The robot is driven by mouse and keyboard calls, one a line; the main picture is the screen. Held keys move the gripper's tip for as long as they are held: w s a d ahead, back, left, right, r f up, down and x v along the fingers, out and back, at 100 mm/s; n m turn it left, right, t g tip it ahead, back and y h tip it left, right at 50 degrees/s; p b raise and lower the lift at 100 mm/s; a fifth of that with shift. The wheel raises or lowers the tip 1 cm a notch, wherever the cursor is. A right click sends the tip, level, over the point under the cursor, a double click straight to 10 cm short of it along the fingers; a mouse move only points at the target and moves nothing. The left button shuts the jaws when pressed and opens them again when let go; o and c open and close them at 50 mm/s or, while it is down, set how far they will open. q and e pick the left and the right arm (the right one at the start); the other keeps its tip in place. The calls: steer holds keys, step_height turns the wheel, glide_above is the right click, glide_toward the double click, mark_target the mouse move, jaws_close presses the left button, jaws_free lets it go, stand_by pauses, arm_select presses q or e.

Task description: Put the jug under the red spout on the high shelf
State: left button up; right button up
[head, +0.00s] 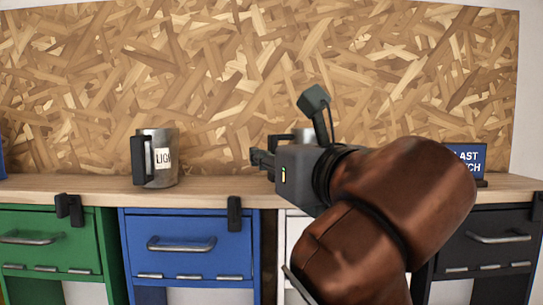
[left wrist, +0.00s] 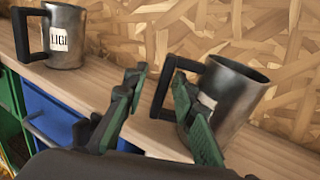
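A metal jug with a black handle and a label reading "LIGH" (head: 166,172) stands upright on the wooden shelf, left of centre; it also shows in the left wrist view (left wrist: 67,32). A second metal jug (head: 304,134) stands farther right, mostly hidden behind my left arm in the head view. In the left wrist view this second jug (left wrist: 238,95) is close, its label partly covered by a finger. My left gripper (head: 262,159) is open, its fingers (left wrist: 158,78) apart with the jug's black handle between or just beyond them; contact cannot be told. No red spout is visible.
The wooden shelf (head: 90,186) runs across, backed by a chipboard wall. Below are green (head: 50,257), blue (head: 187,265), white and black (head: 490,262) fronts with handles. Black clips (head: 234,213) sit on the shelf edge. A blue sign (head: 468,160) stands at right. Shelf between the jugs is clear.

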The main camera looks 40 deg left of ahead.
arm_select(q)
steer(key=shift+w+r, duration=0.15)
steer(key=shift+d, duration=0.25)
steer(key=b+v, duration=0.3)
steer(key=v, duration=0.8)
steer(key=shift+s+d, duration=0.25)
steer(key=shift+s, duration=0.1)
arm_select(e)
steer(key=shift+w+a+f, duration=0.1)
steer(key=shift+w+f, duration=0.15)
steer(key=shift+f, duration=0.5)
steer(key=shift+w+f, duration=0.2)
steer(key=shift+f, duration=0.5)
arm_select(q)
steer(key=shift+a, duration=0.1)
